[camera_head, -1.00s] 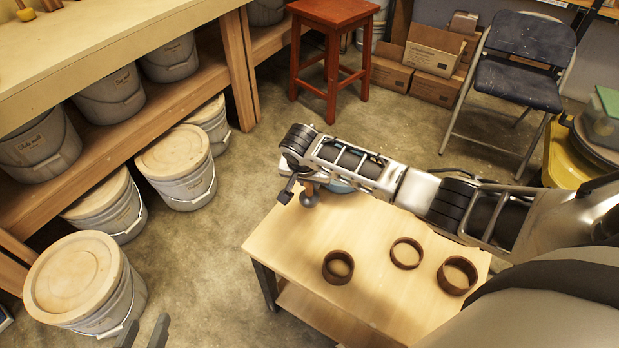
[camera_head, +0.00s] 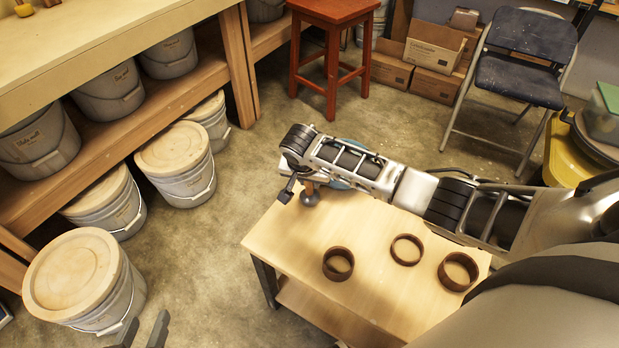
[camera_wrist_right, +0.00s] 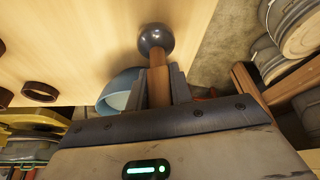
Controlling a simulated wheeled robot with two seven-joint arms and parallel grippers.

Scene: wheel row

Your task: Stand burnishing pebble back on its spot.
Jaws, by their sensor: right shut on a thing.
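The burnishing pebble, a dark round head on a wooden handle, shows at the table's far left corner in the head view (camera_head: 310,197) and at the top middle of the right wrist view (camera_wrist_right: 155,39). My right gripper (camera_wrist_right: 158,78) is shut on its wooden handle, with the dark head pointing away from the jaws. I cannot tell whether the head touches the tabletop. My left gripper (camera_head: 143,334) is at the bottom left of the head view, its two fingers apart and empty. Three brown rings (camera_head: 338,263) (camera_head: 407,249) (camera_head: 458,271) stand on the table (camera_head: 300,240).
A blue bowl (camera_wrist_right: 118,90) is on the table, partly hidden behind my right arm. Lidded buckets (camera_head: 75,277) stand on the floor at left by a wooden bench. A red stool (camera_head: 331,50) and a folding chair (camera_head: 517,75) stand behind. The table's front left is clear.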

